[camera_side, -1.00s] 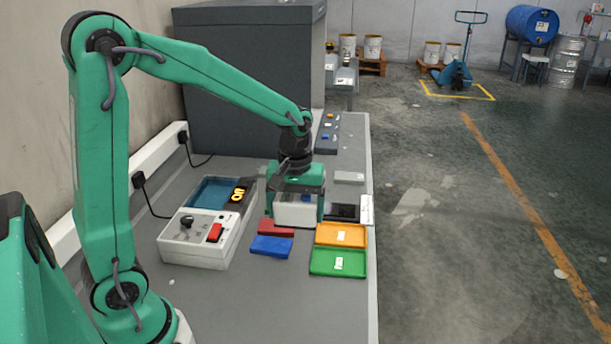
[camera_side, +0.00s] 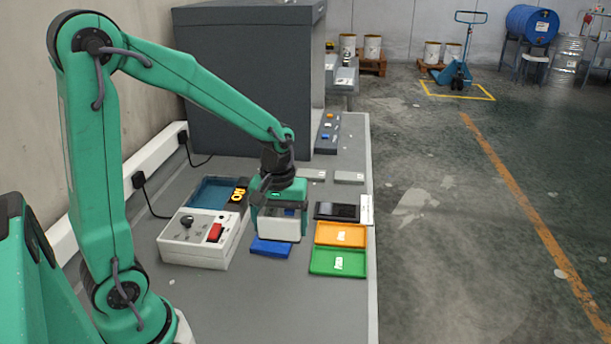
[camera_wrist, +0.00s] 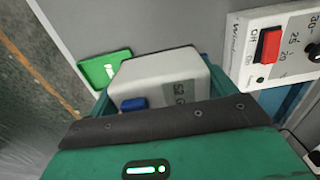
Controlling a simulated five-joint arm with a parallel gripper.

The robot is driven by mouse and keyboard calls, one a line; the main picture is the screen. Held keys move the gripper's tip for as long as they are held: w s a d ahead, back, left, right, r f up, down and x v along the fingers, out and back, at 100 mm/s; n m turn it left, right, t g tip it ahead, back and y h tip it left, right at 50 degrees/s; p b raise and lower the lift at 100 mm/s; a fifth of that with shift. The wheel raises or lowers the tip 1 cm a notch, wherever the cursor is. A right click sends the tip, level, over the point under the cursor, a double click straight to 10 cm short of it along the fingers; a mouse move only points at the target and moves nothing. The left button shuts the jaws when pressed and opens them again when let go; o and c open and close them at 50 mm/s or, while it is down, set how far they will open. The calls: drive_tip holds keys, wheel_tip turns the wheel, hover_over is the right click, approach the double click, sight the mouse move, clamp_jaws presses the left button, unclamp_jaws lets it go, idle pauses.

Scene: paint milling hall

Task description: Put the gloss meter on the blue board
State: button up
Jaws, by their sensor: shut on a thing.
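The gloss meter (camera_side: 279,229) is a pale grey-white box with a blue button, held in my gripper (camera_side: 279,214). In the wrist view the gloss meter (camera_wrist: 165,72) sits between my green fingers, its blue button toward the camera. The blue board (camera_side: 270,248) lies flat on the bench. In the side view the gloss meter overlaps its far part; I cannot tell whether they touch. A bit of blue shows beside the far end of the meter in the wrist view.
A white control box (camera_side: 199,240) with a red switch and knob stands close on the left. An orange tray (camera_side: 325,242) and a green tray (camera_side: 322,269) lie to the right. A dark flat panel (camera_side: 337,211) is behind them. The front bench is clear.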

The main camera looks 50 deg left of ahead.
drive_tip(key=a+f, duration=0.1)
drive_tip(key=a, duration=0.1)
drive_tip(key=w+a+f, duration=0.1)
drive_tip(key=a+f, duration=0.1)
drive_tip(key=a, duration=0.1)
drive_tip(key=a+f, duration=0.1)
drive_tip(key=a, duration=0.1)
drive_tip(key=shift+w+a+f, duration=0.35)
drive_tip(key=shift+w, duration=0.05)
drive_tip(key=shift+f, duration=2)
drive_tip(key=shift+f, duration=0.15)
drive_tip(key=o, duration=1.3)
wheel_tip(320, 180, up, 12)
drive_tip(key=shift+r, duration=0.15)
